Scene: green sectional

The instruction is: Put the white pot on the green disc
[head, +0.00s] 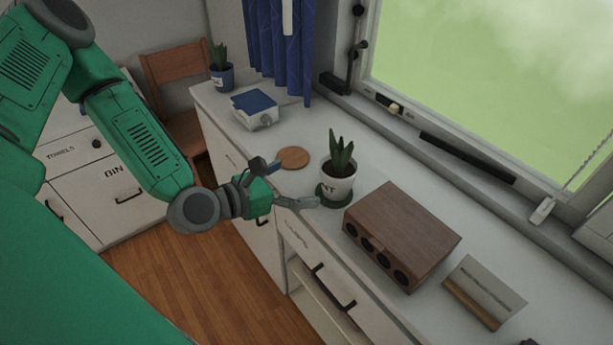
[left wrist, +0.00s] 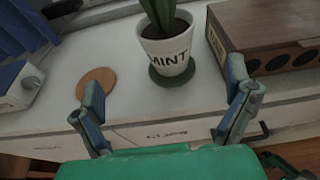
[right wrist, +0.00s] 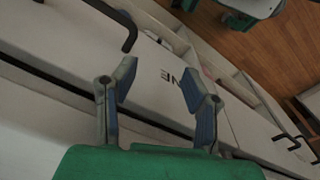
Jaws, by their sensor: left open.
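The white pot (head: 338,187), lettered MINT and holding a spiky green plant, stands upright on the counter. It also shows in the left wrist view (left wrist: 167,55). The green disc (head: 322,196) is under the pot, its edge showing around the base; it also shows in the left wrist view (left wrist: 173,79). The pot appears to rest on it. My left gripper (head: 288,184) is open and empty, left of the pot and apart from it, with its fingers pointing towards it. My right gripper (right wrist: 158,80) is open and empty over drawer fronts, outside the head view.
A brown wooden box (head: 405,235) with round holes stands close right of the pot. A round wooden coaster (head: 293,157) lies behind my left gripper. A white box with a blue top (head: 255,106) and a blue potted plant (head: 222,77) are farther back. A card holder (head: 480,295) is at right.

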